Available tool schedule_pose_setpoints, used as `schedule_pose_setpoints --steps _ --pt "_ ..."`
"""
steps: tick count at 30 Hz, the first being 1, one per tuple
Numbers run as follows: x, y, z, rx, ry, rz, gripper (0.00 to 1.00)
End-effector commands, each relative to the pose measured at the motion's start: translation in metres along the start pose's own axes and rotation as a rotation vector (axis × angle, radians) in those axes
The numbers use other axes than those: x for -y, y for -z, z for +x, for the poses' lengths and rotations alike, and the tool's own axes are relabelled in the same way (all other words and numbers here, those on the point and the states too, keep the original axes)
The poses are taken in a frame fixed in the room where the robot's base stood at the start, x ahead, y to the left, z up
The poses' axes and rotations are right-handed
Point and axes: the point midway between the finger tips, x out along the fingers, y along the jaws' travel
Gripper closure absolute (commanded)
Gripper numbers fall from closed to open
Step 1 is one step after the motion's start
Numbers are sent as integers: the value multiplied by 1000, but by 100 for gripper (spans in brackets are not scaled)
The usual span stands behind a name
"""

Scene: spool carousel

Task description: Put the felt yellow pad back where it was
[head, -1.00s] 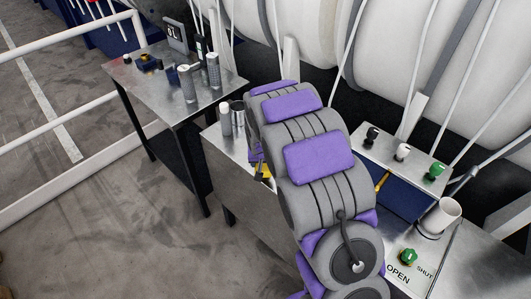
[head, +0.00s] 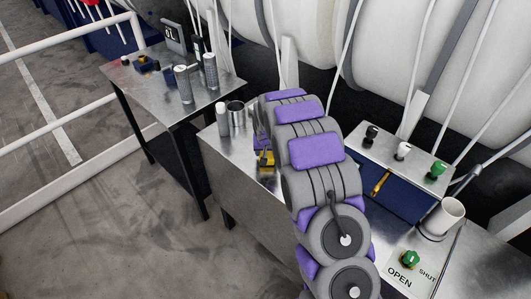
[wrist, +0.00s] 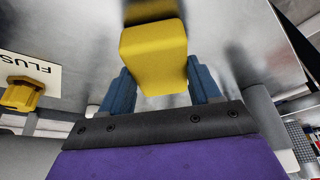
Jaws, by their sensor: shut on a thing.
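The yellow pad (wrist: 153,58) is a blocky yellow piece in the wrist view. My gripper (wrist: 162,84) is shut on it, with a blue finger at each side. Metal surface shows beyond the pad; I cannot tell whether the pad touches it. In the head view my own arm hides most of the gripper, which is over the near metal bench (head: 218,150). A patch of yellow (head: 266,158) shows beside the arm there; I cannot tell whether it is the pad or a fitting.
A yellow knob (wrist: 20,93) sits by a label reading "FLUS" in the wrist view. A grey cylinder (head: 222,118) and metal cup (head: 236,112) stand on the bench. At right are a white cup (head: 446,214) and green knob (head: 409,258). A side table (head: 150,80) holds several items.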

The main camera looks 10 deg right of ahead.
Motion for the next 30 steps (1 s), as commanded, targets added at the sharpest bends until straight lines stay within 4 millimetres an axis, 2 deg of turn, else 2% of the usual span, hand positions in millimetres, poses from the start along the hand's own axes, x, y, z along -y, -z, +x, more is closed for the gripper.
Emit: schedule_pose_setpoints --steps 10,11,18,30 --pt "5 -2 3 -2 -5 -4 86" --pt "5 -2 3 -2 -5 -4 36" --pt "3 -1 3 -2 -3 -2 13" --pt "4 0 -3 -3 -3 -3 12"
